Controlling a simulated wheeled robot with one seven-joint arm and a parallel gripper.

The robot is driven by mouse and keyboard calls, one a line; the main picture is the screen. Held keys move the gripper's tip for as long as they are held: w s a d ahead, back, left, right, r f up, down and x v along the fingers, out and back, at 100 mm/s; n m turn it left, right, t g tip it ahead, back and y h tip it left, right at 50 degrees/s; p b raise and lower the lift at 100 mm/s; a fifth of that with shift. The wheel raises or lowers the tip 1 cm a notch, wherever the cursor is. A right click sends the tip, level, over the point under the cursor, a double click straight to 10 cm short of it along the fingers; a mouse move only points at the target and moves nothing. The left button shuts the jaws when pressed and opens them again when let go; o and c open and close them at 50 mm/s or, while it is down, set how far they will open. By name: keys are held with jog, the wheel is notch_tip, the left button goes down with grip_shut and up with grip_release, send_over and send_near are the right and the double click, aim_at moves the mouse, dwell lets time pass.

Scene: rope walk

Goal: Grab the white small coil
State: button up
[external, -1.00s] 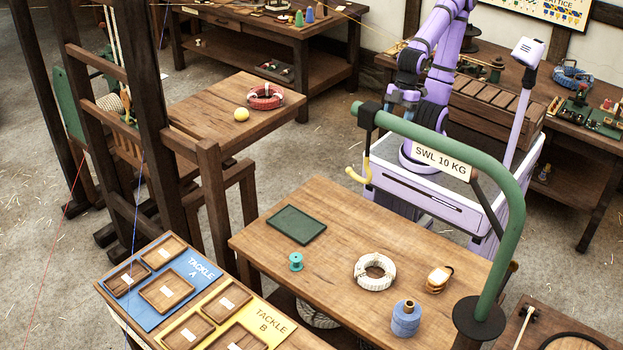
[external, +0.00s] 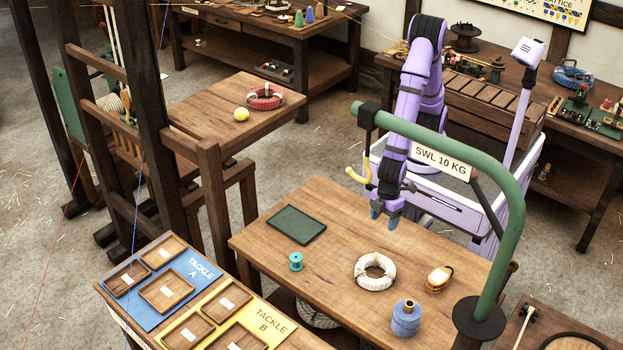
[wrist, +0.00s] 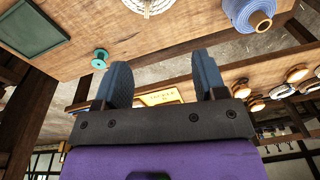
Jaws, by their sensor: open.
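The white small coil (external: 375,271) lies flat on the wooden table, right of its middle, in the external view. Part of it shows at the top edge of the wrist view (wrist: 150,5). My gripper (external: 384,219) is above the table's far part, behind the coil and apart from it. Its two blue-grey fingers are spread open with nothing between them, as the wrist view (wrist: 166,82) also shows.
A green crane arm (external: 440,135) arches over the right side.

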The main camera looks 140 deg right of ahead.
jog(key=g, duration=0.1)
send_near(386, 278)
jog(key=shift+s+d+f, duration=0.2)
jog(key=shift+d+f, duration=0.05)
jog(key=shift+d, duration=0.1)
jog(key=shift+m, duration=0.3)
notch_tip(386, 278, down, 6)
jog(key=shift+a, duration=0.1)
jog(key=shift+w+a+f, duration=0.1)
jog(key=shift+a+f, duration=0.1)
jog(key=shift+f, duration=1.1)
jog(key=shift+w+a+f, duration=0.1)
jog(key=shift+a+f, duration=0.05)
jog(key=shift+f, duration=1.15)
grip_shut()
jog(key=shift+r, duration=0.1)
